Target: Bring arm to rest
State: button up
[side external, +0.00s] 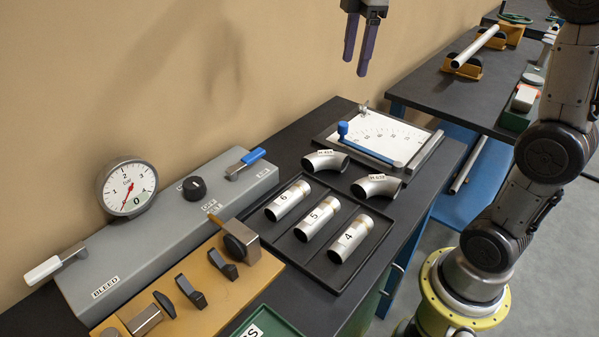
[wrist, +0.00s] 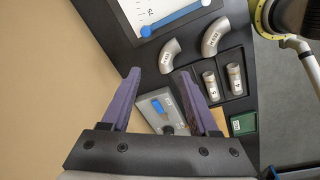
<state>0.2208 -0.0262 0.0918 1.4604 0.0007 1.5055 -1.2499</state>
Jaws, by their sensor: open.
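My gripper (side external: 358,62) hangs in the air at the top of the side view, with two purple fingers pointing down. It is open and holds nothing. In the wrist view the fingers (wrist: 165,95) stand apart, with the grey panel (wrist: 150,103) and its blue handle far below between them. In the side view my gripper is well above the bench (side external: 290,140) and near the tan wall, touching nothing. The upper part of my gripper is cut off by the picture's top edge.
A black tray (side external: 292,255) holds tubes 4, 5 and 6. Two pipe elbows (side external: 326,160) lie behind it, near the white angle board (side external: 375,128) with its blue arm. A pressure gauge (side external: 128,188) and a tan fixture (side external: 205,285) stand left. A second bench (side external: 440,95) is at right.

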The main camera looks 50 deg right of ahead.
jog(key=s+a+t, duration=0.1)
jog(key=s+a, duration=0.3)
jog(key=s, duration=0.3)
jog(key=s+a+f+m+t, duration=0.3)
jog(key=s+f+m, duration=0.7)
jog(key=f+m, duration=0.1)
jog(key=shift+s+a+f+m, duration=0.3)
jog(key=shift+s+f+m, duration=0.05)
jog(key=shift+f+m, duration=0.05)
jog(key=shift+c, duration=0.3)
dwell(0.3)
